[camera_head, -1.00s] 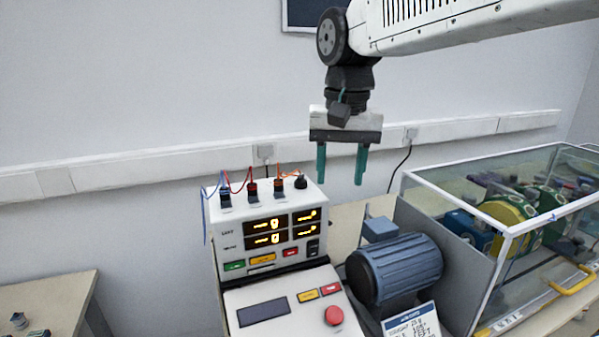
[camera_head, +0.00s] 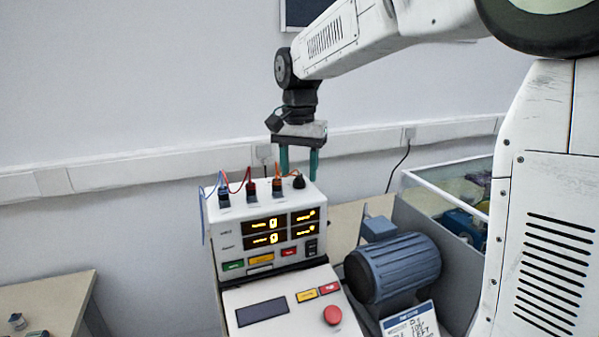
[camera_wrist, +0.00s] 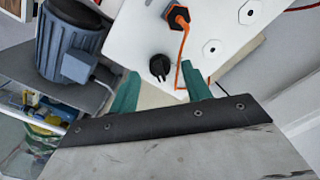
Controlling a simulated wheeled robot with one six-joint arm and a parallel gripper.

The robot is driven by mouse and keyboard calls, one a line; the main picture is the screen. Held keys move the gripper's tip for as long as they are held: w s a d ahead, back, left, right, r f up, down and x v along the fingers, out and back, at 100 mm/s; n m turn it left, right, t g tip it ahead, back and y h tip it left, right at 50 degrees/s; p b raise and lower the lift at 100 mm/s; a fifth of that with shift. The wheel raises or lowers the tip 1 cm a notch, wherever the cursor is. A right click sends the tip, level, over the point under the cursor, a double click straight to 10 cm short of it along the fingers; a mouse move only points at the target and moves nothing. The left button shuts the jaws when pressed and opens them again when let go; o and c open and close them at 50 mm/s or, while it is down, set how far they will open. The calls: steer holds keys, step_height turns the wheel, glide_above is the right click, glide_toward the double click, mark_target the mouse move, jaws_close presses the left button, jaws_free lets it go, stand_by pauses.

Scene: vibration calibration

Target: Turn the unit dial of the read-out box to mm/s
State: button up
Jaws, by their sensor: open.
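The read-out box (camera_head: 230,240) is a white box with lit yellow displays, seen in the head view. Its black unit dial (camera_head: 299,181) sits on the top at the right end, beside the plugged leads. In the wrist view the dial (camera_wrist: 160,67) stands on the white top next to an orange lead. My gripper (camera_head: 299,175) is open and empty, with green fingers pointing down near the dial in the head view. In the wrist view the fingertips (camera_wrist: 162,82) lie to either side of the dial's line, apart from it. The dial's markings are too small to read.
A blue motor (camera_head: 392,268) stands right of the box. A glass-walled guard case (camera_head: 440,178) is behind my arm at the right. A console with a red button (camera_head: 333,315) lies in front. Coloured leads (camera_head: 250,183) rise from the box's top.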

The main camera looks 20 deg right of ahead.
steer(key=shift+f, duration=0.6)
steer(key=shift+c, duration=0.3)
steer(key=c, duration=0.9)
